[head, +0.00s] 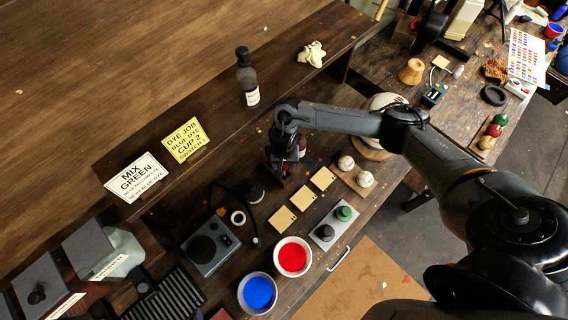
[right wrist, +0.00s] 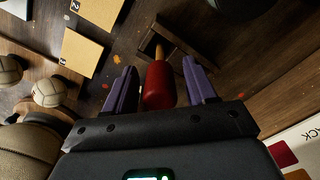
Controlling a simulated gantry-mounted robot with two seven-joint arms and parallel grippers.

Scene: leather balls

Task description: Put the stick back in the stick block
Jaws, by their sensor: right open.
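A stick with a red handle (right wrist: 159,86) and a pale wooden shaft is in the right wrist view. Its shaft end is at the opening of a dark wooden stick block (right wrist: 148,44); how deep it sits in the block I cannot tell. My right gripper (right wrist: 160,90) is open, with its purple fingers on either side of the red handle and visible gaps to it. In the head view my right gripper (head: 284,160) is over the workbench, and my arm largely hides the stick and block. My left gripper is not in view.
Bowls of red (head: 292,257) and blue dye (head: 258,292) stand at the bench front. Tan square tiles (head: 303,197), balls on a wooden board (head: 352,181) and a black-capped bottle (head: 247,78) are around the gripper. A grey box (head: 210,246) stands to the left.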

